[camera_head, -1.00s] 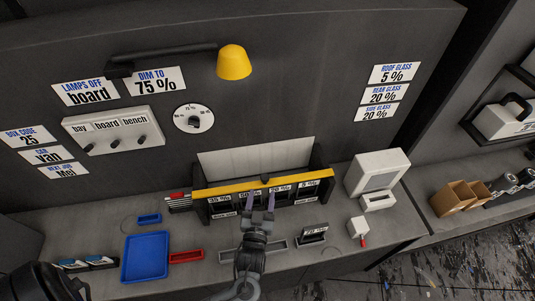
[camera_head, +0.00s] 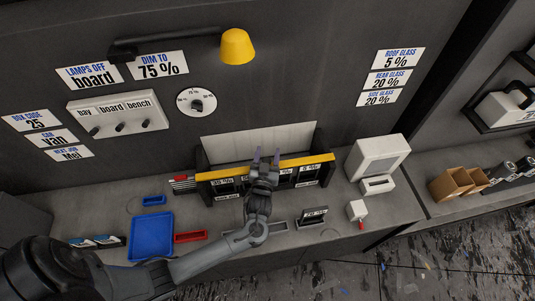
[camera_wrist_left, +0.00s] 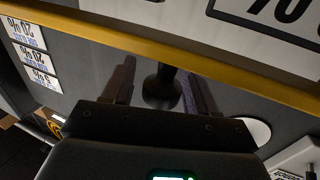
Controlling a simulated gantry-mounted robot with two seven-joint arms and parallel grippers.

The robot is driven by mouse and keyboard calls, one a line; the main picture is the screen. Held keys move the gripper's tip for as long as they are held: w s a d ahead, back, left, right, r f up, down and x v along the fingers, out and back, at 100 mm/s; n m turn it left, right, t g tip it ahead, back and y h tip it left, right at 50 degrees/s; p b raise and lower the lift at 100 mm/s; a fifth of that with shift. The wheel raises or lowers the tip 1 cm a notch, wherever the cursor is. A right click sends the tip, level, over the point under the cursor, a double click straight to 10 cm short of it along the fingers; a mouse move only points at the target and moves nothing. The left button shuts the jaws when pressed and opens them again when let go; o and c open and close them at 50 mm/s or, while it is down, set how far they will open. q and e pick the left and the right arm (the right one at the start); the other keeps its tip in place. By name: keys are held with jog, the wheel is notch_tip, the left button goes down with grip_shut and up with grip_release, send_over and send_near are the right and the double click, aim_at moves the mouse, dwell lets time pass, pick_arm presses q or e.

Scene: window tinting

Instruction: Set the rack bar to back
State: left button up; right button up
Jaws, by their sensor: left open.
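The yellow rack bar (camera_head: 306,161) runs across the front top of the dark rack (camera_head: 322,144), above its percent-marked slots. A pale panel (camera_head: 225,148) stands behind it. My left gripper (camera_head: 266,154) is open over the middle of the bar, its fingertips pointing to the back. The left wrist view shows the bar (camera_wrist_left: 215,66) crossing close ahead. A dark round knob (camera_wrist_left: 159,88) lies between the two spread fingers (camera_wrist_left: 160,88); I cannot tell whether they touch it. My forearm and gripper hide the bar's middle in the head view. My right gripper is not in view.
A small label stand (camera_head: 311,217) and a white box-shaped device (camera_head: 378,158) stand to the right. The yellow lamp (camera_head: 237,47) hangs above the rack.

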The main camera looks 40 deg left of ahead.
pick_arm(q)
grip_shut()
jog(key=w+a, duration=0.1)
jog(key=w+a+b, duration=0.1)
jog(key=a, duration=0.1)
jog(key=shift+w+a, duration=0.2)
jog(key=shift+w, duration=0.2)
grip_release()
dwell(0.3)
jog(key=b+v, duration=0.1)
jog(key=v, duration=0.9)
jog(key=shift+s+d+b, duration=0.15)
jog(key=shift+s+b, duration=0.2)
jog(key=shift+b, duration=0.05)
